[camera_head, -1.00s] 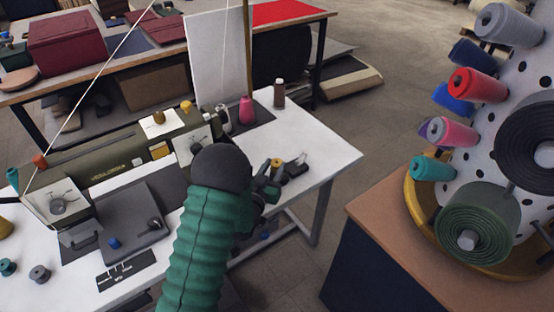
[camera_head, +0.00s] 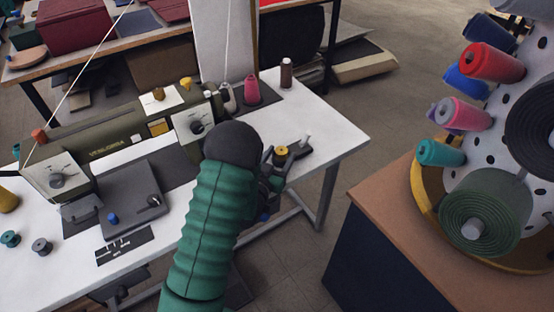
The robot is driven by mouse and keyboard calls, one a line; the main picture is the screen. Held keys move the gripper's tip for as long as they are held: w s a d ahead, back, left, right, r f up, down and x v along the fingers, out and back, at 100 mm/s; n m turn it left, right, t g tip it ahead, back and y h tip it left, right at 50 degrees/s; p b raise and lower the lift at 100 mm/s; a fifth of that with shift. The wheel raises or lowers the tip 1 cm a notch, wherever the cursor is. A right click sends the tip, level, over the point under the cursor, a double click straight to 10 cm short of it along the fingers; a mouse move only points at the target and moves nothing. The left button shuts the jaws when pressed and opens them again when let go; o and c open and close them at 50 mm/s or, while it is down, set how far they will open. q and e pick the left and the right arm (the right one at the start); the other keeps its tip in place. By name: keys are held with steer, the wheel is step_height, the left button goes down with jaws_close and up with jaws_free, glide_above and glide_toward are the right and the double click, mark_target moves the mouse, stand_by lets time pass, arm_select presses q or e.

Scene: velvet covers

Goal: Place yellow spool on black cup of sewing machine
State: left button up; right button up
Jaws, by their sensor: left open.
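A small yellow spool (camera_head: 281,151) is at the right part of the white sewing table, on or against a small dark piece (camera_head: 296,156). I cannot tell whether that dark piece is the black cup. My left gripper (camera_head: 274,164), on a green-sleeved arm, is open just to the left of and in front of the yellow spool. I cannot tell whether a finger touches it. The olive sewing machine (camera_head: 110,135) stands to the left, with another small yellow piece (camera_head: 186,83) on top. My right gripper is not in view.
A rack with several coloured rolls (camera_head: 485,125) stands on a brown cabinet (camera_head: 375,195) at right. Floor separates the cabinet from the table.

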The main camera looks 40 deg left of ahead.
arm_select(q)
steer(key=v, duration=0.7)
steer(key=shift+s+a+f, duration=0.1)
steer(key=shift+s+a, duration=0.15)
steer(key=shift+s, duration=0.1)
steer(key=p+v, duration=0.1)
steer(key=v, duration=0.2)
steer(key=shift+s, duration=0.15)
steer(key=shift+s+d+p, duration=0.15)
steer(key=shift+s+p, duration=0.2)
steer(key=shift+s, duration=0.05)
